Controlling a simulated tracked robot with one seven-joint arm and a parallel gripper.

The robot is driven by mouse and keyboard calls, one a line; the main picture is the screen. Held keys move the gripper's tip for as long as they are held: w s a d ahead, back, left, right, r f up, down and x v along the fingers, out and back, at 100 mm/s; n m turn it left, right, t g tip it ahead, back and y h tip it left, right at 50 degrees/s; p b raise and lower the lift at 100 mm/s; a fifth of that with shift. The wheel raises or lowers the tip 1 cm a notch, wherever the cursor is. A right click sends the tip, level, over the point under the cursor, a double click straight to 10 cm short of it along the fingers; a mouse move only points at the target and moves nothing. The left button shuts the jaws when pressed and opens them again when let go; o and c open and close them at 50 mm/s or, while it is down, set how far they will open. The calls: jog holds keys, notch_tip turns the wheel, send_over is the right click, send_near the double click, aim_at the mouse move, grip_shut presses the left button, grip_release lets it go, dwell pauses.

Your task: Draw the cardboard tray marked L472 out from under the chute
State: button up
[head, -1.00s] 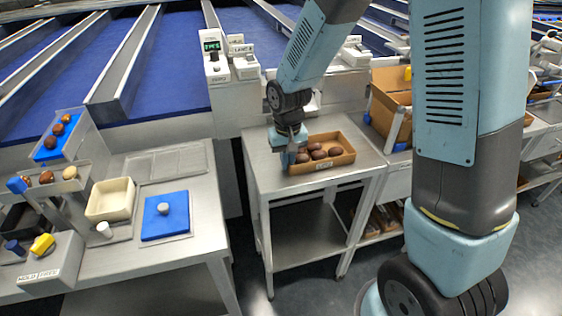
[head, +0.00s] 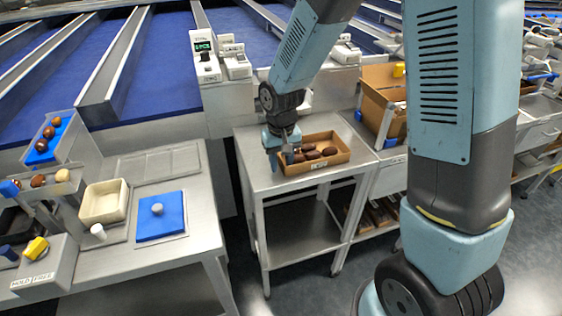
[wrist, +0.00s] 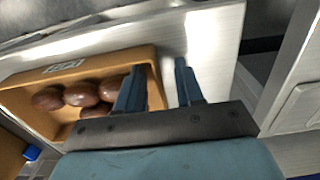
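The cardboard tray (head: 343,157), tan and open-topped, sits on a metal stand with several brown dates in it. Its front wall carries a small label, too small to read surely; the label also shows upside down in the wrist view (wrist: 66,67). My gripper (head: 288,156) is at the tray's left end in the head view. In the wrist view its two blue fingers (wrist: 158,85) are apart, one inside the tray and one outside, with the tray's end wall (wrist: 154,88) between them. The gap shows beside the wall. I cannot make out a chute above the tray.
The metal stand (head: 262,183) has bare top in front of and beside the tray. A machine with a green display (head: 203,45) stands behind. A larger cardboard box (head: 380,85) is at right. The left bench (head: 205,215) holds a cream bin (head: 105,218) and blue pad (head: 160,228).

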notch_tip(320, 180, up, 8)
dwell(0.6)
jog(key=shift+f, duration=0.1)
jog(key=shift+d+r, duration=0.2)
jog(key=shift+r, duration=0.05)
jog(key=s+d+r+m+t, duration=0.25)
jog(key=s+d+r, duration=0.25)
jog(key=d+r, duration=0.8)
jog(key=s+d+r+t, duration=0.3)
jog(key=s+d+r, duration=0.3)
jog(key=s, duration=0.5)
jog(key=shift+s+d+r+m, duration=0.25)
jog(key=shift+d+m, duration=0.2)
jog(key=shift+d, duration=0.6)
